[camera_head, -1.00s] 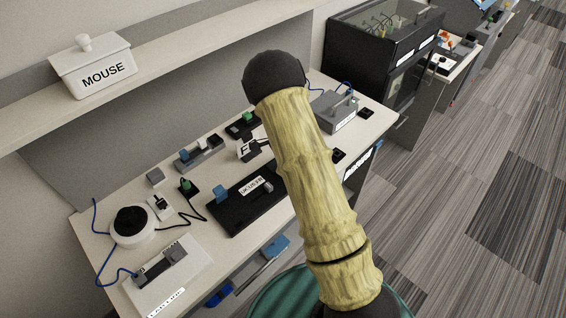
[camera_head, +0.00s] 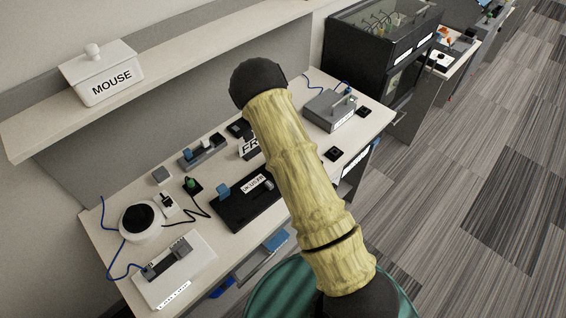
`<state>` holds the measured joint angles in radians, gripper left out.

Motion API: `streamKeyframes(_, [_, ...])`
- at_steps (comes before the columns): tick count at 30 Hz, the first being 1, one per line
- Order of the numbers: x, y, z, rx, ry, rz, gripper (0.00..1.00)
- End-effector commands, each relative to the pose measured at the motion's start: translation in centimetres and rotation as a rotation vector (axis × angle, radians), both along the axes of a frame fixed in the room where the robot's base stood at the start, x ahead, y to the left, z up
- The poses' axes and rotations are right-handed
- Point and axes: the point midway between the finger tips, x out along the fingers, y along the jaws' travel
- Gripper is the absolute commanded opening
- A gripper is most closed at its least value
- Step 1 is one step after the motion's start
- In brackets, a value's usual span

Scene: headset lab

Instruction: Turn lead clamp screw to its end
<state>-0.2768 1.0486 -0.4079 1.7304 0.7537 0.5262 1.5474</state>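No lead clamp screw can be made out for certain in the head view; the parts on the bench are small. A grey box (camera_head: 333,111) with a handle, a white label and a blue cable sits at the bench's right end. A white plate with a grey block (camera_head: 168,260) and a blue lead lies at the near left end. A black labelled base (camera_head: 243,207) with a blue part lies mid-bench. My yellow-sleeved arm crosses the middle of the view and hides part of the bench. My gripper is not in view.
The bench top (camera_head: 116,208) also bears a round white and black device (camera_head: 139,218) and several small blocks and cables. A white lidded MOUSE box (camera_head: 100,76) stands on the shelf above. A dark glass-fronted cabinet (camera_head: 378,62) stands beyond. The floor at right is clear.

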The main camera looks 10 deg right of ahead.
Motion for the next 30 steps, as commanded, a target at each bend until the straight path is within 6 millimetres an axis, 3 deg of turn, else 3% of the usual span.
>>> streamKeyframes(17, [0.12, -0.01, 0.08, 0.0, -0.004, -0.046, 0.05])
streamKeyframes(18, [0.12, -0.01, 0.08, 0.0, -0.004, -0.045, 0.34])
streamKeyframes(21, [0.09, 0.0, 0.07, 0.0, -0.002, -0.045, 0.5])
streamKeyframes(30, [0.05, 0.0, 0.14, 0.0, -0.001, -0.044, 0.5])
